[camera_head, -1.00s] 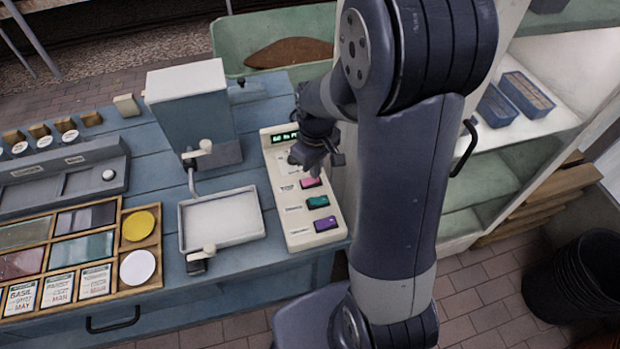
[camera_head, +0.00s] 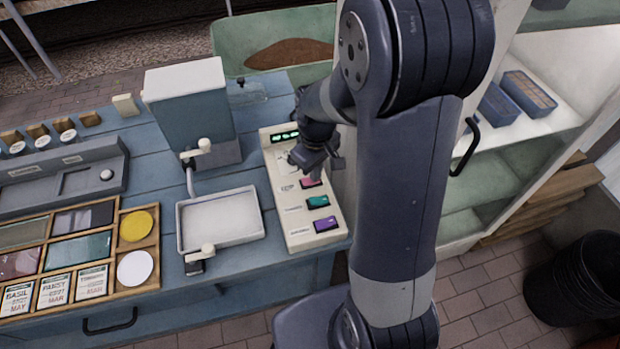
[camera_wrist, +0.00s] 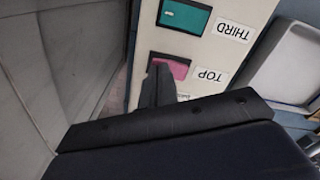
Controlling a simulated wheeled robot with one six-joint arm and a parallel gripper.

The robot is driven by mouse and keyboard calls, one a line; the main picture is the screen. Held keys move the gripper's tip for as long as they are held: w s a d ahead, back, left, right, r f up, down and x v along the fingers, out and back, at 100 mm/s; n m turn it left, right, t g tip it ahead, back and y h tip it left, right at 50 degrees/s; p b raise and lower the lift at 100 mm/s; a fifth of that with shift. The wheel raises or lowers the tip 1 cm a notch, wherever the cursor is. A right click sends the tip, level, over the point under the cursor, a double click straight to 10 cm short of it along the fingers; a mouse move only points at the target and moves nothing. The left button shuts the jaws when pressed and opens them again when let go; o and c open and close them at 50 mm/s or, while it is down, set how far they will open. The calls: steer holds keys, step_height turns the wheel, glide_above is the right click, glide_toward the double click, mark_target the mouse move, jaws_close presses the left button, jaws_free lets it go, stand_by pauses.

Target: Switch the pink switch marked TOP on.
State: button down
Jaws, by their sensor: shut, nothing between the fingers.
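The pink switch (camera_head: 310,183) sits on a cream switch panel (camera_head: 298,243) on the blue bench. In the wrist view the pink switch (camera_wrist: 176,66) has the label TOP (camera_wrist: 209,75) beside it. My gripper (camera_head: 316,172) is shut and empty, pointing down at the pink switch. In the wrist view its fingertips (camera_wrist: 158,68) overlap the switch's near left part. I cannot tell whether they touch it or which way the switch is tipped. A small display (camera_head: 285,136) at the panel's far end shows green marks too small to read.
A teal switch (camera_head: 318,202) and a purple switch (camera_head: 326,224) lie nearer along the panel. The teal one is labelled THIRD in the wrist view. A white tray (camera_head: 220,240) and a blue-grey box machine (camera_head: 190,108) stand left of the panel. A cream shelf unit stands right.

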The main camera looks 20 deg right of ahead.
step_height(320, 180, up, 7)
steer(key=p, duration=0.5)
steer(key=shift+p, duration=0.35)
steer(key=shift+f, duration=0.2)
step_height(320, 180, down, 7)
steer(key=b, duration=0.5)
steer(key=shift+b, duration=0.4)
steer(key=shift+r, duration=0.35)
